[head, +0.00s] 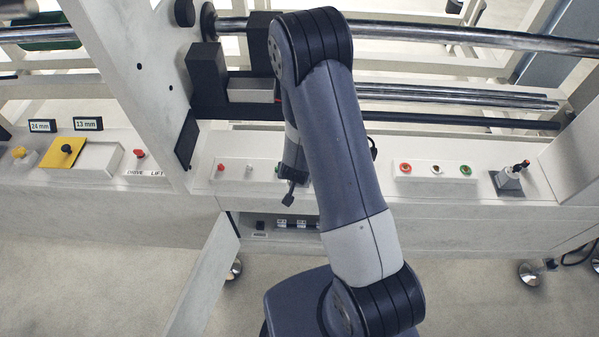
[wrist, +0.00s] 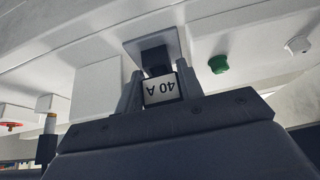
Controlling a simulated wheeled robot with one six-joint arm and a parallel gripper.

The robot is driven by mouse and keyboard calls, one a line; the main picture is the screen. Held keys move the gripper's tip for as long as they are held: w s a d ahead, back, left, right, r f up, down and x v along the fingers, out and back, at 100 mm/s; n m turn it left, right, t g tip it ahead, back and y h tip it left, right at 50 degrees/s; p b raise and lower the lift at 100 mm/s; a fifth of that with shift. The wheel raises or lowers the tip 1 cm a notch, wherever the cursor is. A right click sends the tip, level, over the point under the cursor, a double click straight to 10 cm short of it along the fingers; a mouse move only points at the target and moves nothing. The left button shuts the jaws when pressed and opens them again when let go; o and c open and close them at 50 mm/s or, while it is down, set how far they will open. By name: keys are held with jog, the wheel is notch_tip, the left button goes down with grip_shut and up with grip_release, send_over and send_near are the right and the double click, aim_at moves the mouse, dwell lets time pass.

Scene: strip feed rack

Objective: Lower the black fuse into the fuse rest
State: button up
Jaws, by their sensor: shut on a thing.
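The black fuse (wrist: 156,58) is in the wrist view, with a white label reading "40 A" upside down. My gripper (wrist: 160,85) is shut on it, one grey finger on each side of the label. The fuse's far end points at a square grey plate (wrist: 130,47) on the white console, which looks like the fuse rest. I cannot tell whether the fuse touches the plate or is still above it.
A green button (wrist: 219,64) and a white button (wrist: 298,45) sit right of the plate in the wrist view. In the head view an open cabinet door (head: 207,272) hangs below the console. A lever switch (head: 508,180) stands at the right.

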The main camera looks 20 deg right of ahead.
jog(key=o, duration=1)
jog(key=shift+o, duration=0.2)
jog(key=p+v, duration=0.3)
jog(key=v, duration=0.7)
jog(key=shift+a+r, duration=0.15)
jog(key=shift+r, duration=0.25)
jog(key=shift+s, duration=0.15)
